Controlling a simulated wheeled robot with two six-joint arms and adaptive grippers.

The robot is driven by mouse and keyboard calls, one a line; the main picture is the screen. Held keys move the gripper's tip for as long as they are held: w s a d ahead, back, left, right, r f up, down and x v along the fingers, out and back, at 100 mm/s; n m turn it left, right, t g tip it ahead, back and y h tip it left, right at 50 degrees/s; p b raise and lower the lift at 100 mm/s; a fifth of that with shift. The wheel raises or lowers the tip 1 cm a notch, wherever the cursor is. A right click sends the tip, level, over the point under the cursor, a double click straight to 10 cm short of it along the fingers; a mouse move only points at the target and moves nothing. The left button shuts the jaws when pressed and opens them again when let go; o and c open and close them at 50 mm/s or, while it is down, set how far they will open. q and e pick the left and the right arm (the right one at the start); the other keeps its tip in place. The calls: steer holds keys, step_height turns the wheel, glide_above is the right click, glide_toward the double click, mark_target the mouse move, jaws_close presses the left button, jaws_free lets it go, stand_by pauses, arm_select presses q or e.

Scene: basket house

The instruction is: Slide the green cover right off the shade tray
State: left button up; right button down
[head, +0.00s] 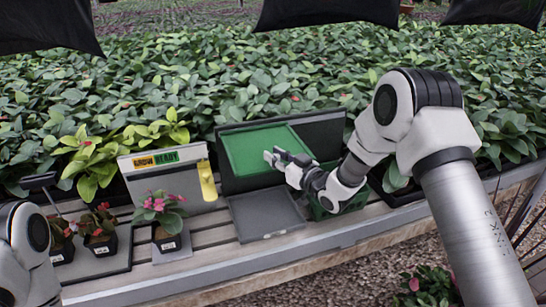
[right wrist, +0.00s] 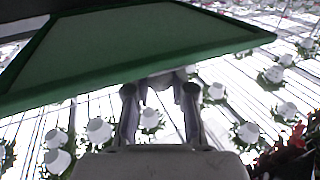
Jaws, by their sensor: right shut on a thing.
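The green cover (head: 262,148) is a flat panel that leans across the front of a dark upright frame, which looks like the shade tray (head: 325,128), at the middle of the bench. In the right wrist view the cover (right wrist: 130,52) spans the top, tilted, above the fingers. My right gripper (head: 283,158) is at the cover's right side, shut on the cover; the exact grip point is hard to see. The fingers (right wrist: 160,100) also show in the right wrist view, below the cover's edge. My left arm shows at the lower left edge, with its gripper out of view.
A grey flat tray (head: 266,214) lies in front of the frame. A white "GROW READY" board (head: 165,180) with a yellow tag (head: 207,180) stands to the left. Potted flowers (head: 168,225) stand on the left of the bench. A green crate (head: 345,207) sits under my right wrist.

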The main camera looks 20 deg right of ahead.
steer(key=d, duration=2.3)
steer(key=shift+w+d, duration=0.3)
steer(key=shift+w, duration=0.1)
steer(key=c, duration=1)
jaws_free()
steer(key=v, duration=1.2)
